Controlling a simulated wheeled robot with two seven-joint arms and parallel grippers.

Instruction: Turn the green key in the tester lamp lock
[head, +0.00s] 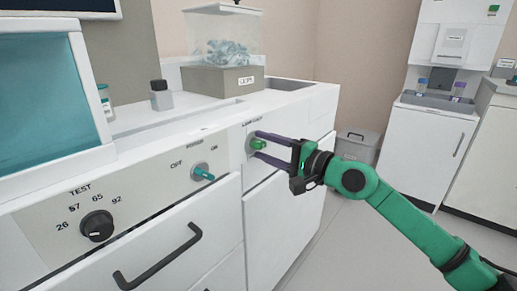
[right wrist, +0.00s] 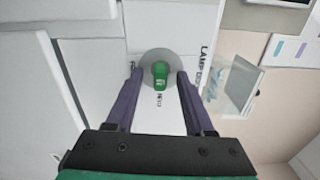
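The green key (head: 259,144) sits in the round grey lamp lock (head: 250,142) on the front panel of the white bench. In the right wrist view the key (right wrist: 160,74) stands out from the lock's grey disc (right wrist: 147,62), near the middle between my fingers. My right gripper (head: 262,146) is open, with one purple finger above the key and one below it in the head view. In the right wrist view the gripper (right wrist: 158,75) shows a gap between each finger and the key. My left gripper is not in view.
Left of the lock are a teal-handled switch (head: 203,172) marked OFF and ON and a black TEST dial (head: 97,225). Below are drawers with a black handle (head: 158,262). A clear-topped box (head: 222,75) stands on the bench. Open floor lies to the right.

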